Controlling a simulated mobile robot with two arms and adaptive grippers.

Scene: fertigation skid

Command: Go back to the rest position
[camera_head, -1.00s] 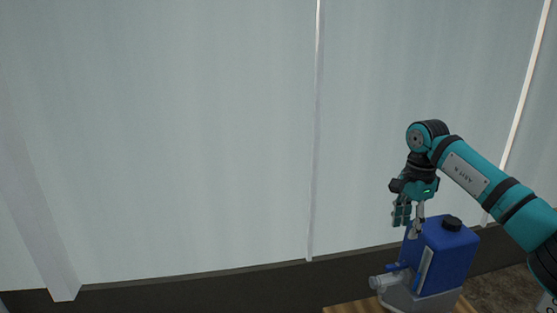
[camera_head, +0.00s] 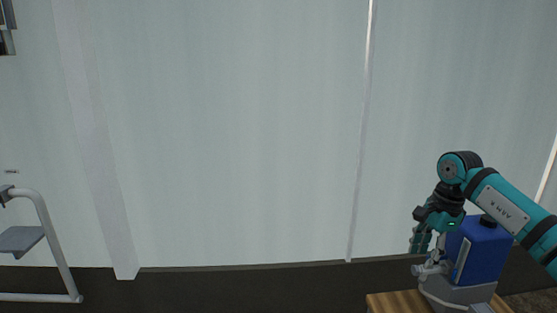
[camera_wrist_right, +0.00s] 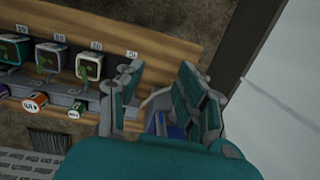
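My right gripper (camera_head: 421,240) hangs fingers down at the lower right of the head view, just left of a blue tank (camera_head: 478,252) with a black cap. Its arm passes in front of the tank's right side. In the right wrist view my right gripper (camera_wrist_right: 157,104) shows its two fingers apart. A little blue and pale grey shows between and beyond them, and nothing is clearly gripped. Whether the fingers touch the grey fitting beside the tank cannot be told. My left gripper is in neither view.
The tank's grey base (camera_head: 455,291) stands on a wooden top (camera_head: 397,302). In the wrist view a wooden board (camera_wrist_right: 150,38) carries several small framed units above a grey rail. A grey metal frame with a step (camera_head: 20,240) stands far left. A pale wall fills the back.

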